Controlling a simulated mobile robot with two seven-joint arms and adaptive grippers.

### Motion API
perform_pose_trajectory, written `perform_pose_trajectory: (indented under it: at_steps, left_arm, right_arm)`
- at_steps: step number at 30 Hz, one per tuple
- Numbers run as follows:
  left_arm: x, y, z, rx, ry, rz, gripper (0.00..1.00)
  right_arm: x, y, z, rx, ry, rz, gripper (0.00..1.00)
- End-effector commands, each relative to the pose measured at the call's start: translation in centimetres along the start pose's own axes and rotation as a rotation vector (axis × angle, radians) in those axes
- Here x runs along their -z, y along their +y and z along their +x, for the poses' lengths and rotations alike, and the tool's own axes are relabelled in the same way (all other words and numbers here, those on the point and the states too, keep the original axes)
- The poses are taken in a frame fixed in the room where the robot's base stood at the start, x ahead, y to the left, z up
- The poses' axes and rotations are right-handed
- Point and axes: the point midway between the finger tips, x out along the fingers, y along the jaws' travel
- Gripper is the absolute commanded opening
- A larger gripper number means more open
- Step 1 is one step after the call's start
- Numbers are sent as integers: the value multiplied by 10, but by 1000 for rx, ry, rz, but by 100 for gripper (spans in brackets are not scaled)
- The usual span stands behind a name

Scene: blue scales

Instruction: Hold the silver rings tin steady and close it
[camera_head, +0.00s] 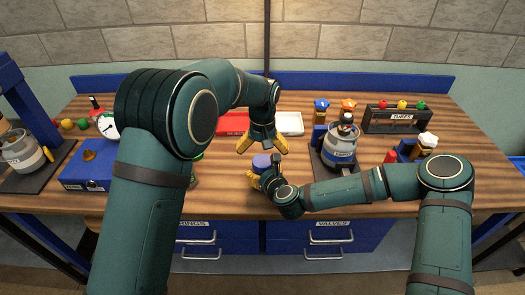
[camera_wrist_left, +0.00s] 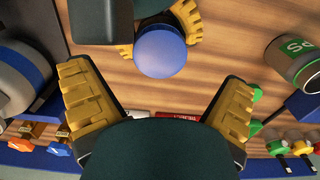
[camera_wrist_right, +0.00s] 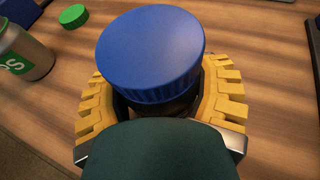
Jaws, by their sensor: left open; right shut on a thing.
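A round blue lid (camera_head: 261,161) sits at the middle of the bench near its front edge. It also shows in the left wrist view (camera_wrist_left: 162,54) and large in the right wrist view (camera_wrist_right: 150,45). My right gripper (camera_head: 262,178) is shut around the body below the lid, which I take for the rings tin. That body is mostly hidden, so I cannot tell whether the lid is fully seated. My left gripper (camera_head: 262,147) is open and empty, pointing down above and slightly beyond the lid. Its fingers stand wide apart in the left wrist view (camera_wrist_left: 160,105).
A silver tin with a green label (camera_wrist_right: 22,52) and a loose green lid (camera_wrist_right: 73,15) stand to the left. A gas canister (camera_head: 341,143) stands to the right. A red tray (camera_head: 231,122) and a white tray (camera_head: 290,123) lie behind. Bare wood surrounds the tin.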

Motion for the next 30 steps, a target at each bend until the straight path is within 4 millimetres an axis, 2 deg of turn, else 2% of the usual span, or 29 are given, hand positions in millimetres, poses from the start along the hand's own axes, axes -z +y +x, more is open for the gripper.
perform_pose_trajectory:
  at_steps: [5,8,21,25,30]
  left_arm:
    - [0,0,-1,0,0,0,100]
    - [0,0,-9,-1,2,0,100]
    - [0,0,-92,-2,4,1,100]
    - [0,0,-109,-1,3,0,100]
    - [0,0,-119,0,1,0,100]
  right_arm:
    - [1,0,0,0,2,0,0]
    - [1,0,0,0,2,0,0]
    - [1,0,0,0,2,0,0]
    - [1,0,0,0,2,0,0]
    - [1,0,0,0,2,0,0]
